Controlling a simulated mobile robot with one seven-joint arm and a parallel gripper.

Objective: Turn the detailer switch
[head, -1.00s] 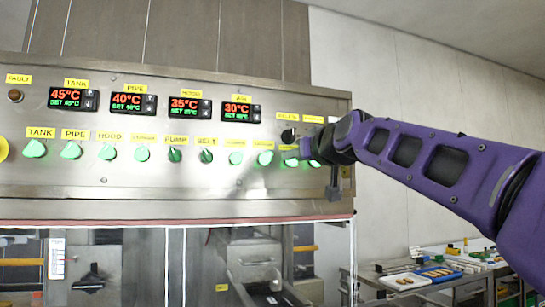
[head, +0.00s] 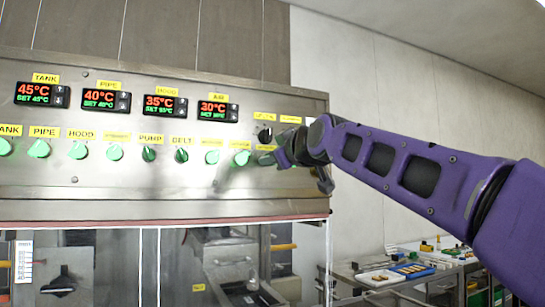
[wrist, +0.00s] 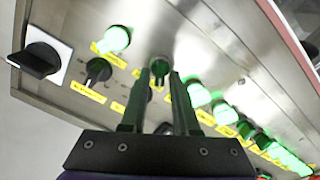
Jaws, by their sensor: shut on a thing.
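In the wrist view my gripper (wrist: 160,72) is shut on a small dark green switch (wrist: 159,67) on the steel control panel, with one finger on each side of its knob. I take this to be the detailer switch; its label is too blurred to read. In the head view my gripper (head: 283,156) is at the right end of the lower switch row, and its body hides the held switch. The steel panel (head: 120,190) carries a row of round green switches with yellow labels.
Lit green switches (wrist: 197,94) (wrist: 116,39) sit close to either side of my fingers. Black rotary knobs (wrist: 98,71) (wrist: 40,60) are also near. Temperature displays (head: 99,99) run above. A table (head: 440,283) with trays stands at the lower right.

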